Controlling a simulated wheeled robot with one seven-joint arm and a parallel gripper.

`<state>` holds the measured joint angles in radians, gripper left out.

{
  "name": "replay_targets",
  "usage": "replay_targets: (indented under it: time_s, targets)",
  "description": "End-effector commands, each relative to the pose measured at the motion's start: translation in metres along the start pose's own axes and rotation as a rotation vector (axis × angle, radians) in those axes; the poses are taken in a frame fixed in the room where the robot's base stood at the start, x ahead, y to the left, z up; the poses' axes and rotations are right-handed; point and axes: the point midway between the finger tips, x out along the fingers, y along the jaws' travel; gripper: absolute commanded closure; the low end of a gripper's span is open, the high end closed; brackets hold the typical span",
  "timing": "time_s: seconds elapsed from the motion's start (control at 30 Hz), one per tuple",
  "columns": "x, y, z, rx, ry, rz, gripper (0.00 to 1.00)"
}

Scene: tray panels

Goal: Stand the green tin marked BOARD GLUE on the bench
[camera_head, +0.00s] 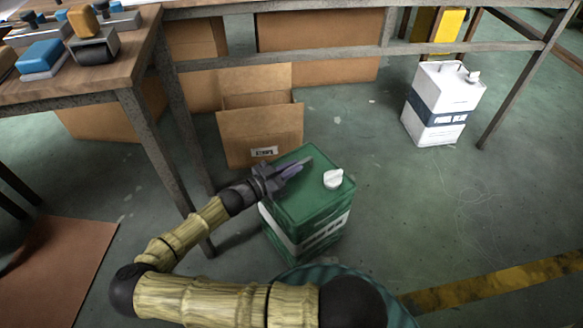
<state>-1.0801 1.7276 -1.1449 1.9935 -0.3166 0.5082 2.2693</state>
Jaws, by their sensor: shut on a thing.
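A green tin (313,190) with a white cap and a white label band is upright near the middle of the view. The lettering on its band is too small to read. My gripper (292,170) is shut at the tin's top, left of the cap. It appears to hold the top handle, which the fingers mostly hide. I cannot tell whether the tin's base touches the floor. The wooden bench (138,48) is at the upper left, its top higher than the tin.
Several blocks and stamp-like tools, including a blue one (40,57), stand on the bench. An open cardboard box (245,140) is just behind the tin. A white tin (440,100) with a dark blue band stands at the right. Bench legs (150,150) rise left of my gripper.

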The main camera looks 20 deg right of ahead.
Motion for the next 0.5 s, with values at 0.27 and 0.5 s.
replay_targets:
  time_s: [0.27,0.5]
  targets:
    - [-0.0001,0.0006,0.0094,-0.006,-0.013,-0.003,0.72]
    - [-0.0003,0.0007,0.0073,-0.006,-0.011,-0.002,0.65]
